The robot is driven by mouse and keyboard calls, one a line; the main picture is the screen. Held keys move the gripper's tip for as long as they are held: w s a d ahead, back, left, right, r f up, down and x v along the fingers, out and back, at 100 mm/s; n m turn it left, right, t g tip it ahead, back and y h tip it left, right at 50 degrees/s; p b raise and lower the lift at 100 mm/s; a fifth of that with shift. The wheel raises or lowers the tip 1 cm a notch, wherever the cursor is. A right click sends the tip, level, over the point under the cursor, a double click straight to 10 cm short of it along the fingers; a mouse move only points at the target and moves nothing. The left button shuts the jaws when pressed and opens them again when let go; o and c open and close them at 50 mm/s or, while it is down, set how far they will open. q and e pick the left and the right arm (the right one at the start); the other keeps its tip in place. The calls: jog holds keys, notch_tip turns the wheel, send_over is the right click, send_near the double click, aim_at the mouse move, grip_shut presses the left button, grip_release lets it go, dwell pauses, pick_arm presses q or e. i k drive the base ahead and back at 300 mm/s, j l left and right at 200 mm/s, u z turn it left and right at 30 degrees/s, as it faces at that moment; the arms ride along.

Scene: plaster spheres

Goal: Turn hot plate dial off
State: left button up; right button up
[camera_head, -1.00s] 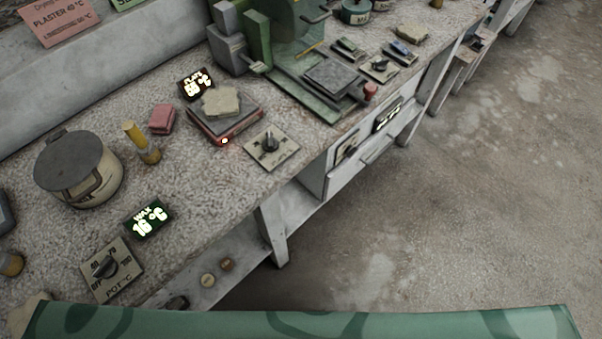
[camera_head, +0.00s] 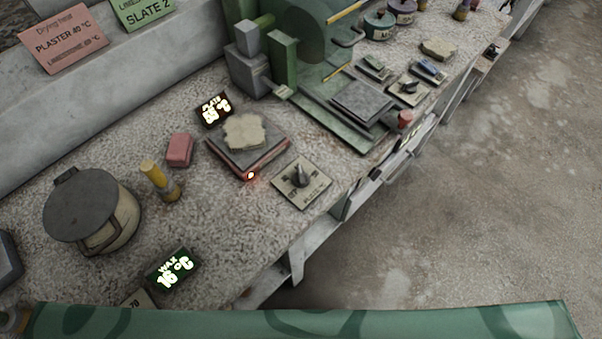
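The hot plate (camera_head: 262,165) is a dark slab with a lit red-orange lamp on its front edge, and a pale rough stone piece (camera_head: 244,132) lies on it. Its display (camera_head: 214,109) behind glows with a plate temperature that looks like 55 °C, though the digits are hard to read. A square dial plate (camera_head: 318,194) with a dark knob (camera_head: 300,176) lies just right of the hot plate; its markings are too small to read. Neither of my grippers is in view.
A lidded pot (camera_head: 122,222), a yellow-handled tool (camera_head: 155,174) and a pink block (camera_head: 180,149) stand left of the hot plate. The wax display (camera_head: 172,269) reads 16 °C. A green machine (camera_head: 310,50) stands behind right. Open floor (camera_head: 480,220) lies to the right.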

aim_at(301, 179)
jog(key=k+l, duration=0.35)
jog(key=l, duration=0.2)
jog(key=k+l, duration=0.35)
jog(key=l, duration=0.15)
jog(key=k+l, duration=0.35)
jog(key=l, duration=0.2)
